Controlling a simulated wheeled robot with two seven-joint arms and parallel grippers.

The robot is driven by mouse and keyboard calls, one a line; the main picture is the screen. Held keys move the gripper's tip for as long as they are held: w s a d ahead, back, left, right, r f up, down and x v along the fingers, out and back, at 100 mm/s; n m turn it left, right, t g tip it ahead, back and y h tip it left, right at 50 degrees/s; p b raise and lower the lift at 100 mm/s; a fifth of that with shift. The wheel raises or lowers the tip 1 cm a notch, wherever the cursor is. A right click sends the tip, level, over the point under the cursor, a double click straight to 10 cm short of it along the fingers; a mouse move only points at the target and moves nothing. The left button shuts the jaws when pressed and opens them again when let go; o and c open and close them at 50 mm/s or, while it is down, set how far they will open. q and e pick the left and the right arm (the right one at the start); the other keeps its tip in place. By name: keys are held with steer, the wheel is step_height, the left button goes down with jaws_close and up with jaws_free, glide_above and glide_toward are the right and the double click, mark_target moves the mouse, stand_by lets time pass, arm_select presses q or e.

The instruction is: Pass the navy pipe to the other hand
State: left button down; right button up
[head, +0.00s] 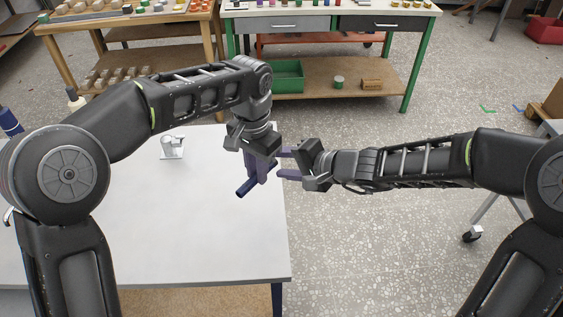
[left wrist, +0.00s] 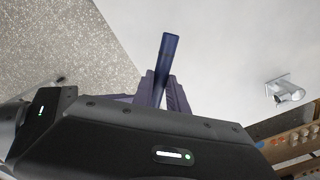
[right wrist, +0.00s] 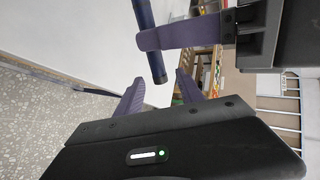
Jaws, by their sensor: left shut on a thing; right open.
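The navy pipe (head: 245,188) is held above the right part of the white table, its lower end slanting down to the left in the head view. My left gripper (head: 256,172) is shut on it; in the left wrist view the pipe (left wrist: 166,52) sticks out past the fingers (left wrist: 160,92). My right gripper (head: 284,164) is open and empty, just right of the left gripper. In the right wrist view the pipe's end (right wrist: 158,74) shows just beyond and between the open fingertips (right wrist: 160,85), apart from both fingers. The left gripper hides part of the pipe.
The white table (head: 150,235) is mostly clear, with a small white-and-grey fixture (head: 172,148) on it. A workbench (head: 330,15) with drawers and a green bin (head: 285,80) stands behind. Open speckled floor (head: 370,240) lies right of the table, under my right arm.

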steer(key=shift+c, duration=0.6)
jaws_close()
arm_select(q)
steer(key=c, duration=1.2)
jaws_free()
steer(key=shift+c, duration=0.2)
